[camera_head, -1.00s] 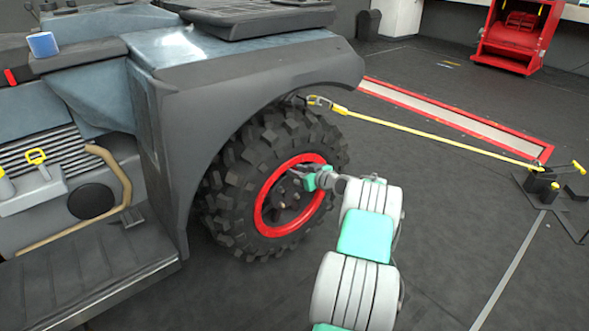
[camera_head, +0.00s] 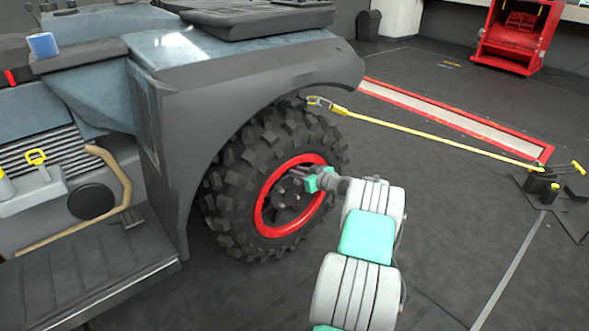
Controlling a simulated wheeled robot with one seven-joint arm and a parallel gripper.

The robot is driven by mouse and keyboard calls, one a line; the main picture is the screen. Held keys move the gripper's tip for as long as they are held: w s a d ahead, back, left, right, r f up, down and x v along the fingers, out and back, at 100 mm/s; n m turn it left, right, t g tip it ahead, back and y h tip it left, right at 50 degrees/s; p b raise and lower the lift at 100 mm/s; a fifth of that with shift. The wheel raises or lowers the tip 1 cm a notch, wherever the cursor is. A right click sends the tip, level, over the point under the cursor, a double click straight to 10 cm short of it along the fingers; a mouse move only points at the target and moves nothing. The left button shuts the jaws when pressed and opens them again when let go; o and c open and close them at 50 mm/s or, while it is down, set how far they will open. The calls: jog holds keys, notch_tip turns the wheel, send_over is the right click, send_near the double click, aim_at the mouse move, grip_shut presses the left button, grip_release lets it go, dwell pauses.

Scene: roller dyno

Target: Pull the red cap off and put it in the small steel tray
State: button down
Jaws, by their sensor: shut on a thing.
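My gripper (camera_head: 304,180) is at the hub of the front wheel, on the right side of its red rim (camera_head: 262,215). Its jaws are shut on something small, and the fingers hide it. I cannot make out the red cap itself there. A light grey, tray-like piece (camera_head: 30,202) is at the left on the vehicle's side, with yellow-handled items on it. I cannot tell whether it is the small steel tray.
The dark fender (camera_head: 255,85) overhangs the knobby tyre (camera_head: 230,190). A yellow strap (camera_head: 430,133) runs from near the wheel to a floor anchor (camera_head: 540,183). A blue cup (camera_head: 43,45) stands on the vehicle.

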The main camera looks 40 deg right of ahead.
jog(key=shift+s+d, duration=0.1)
jog(key=shift+s, duration=1.15)
jog(key=shift+s, duration=2.15)
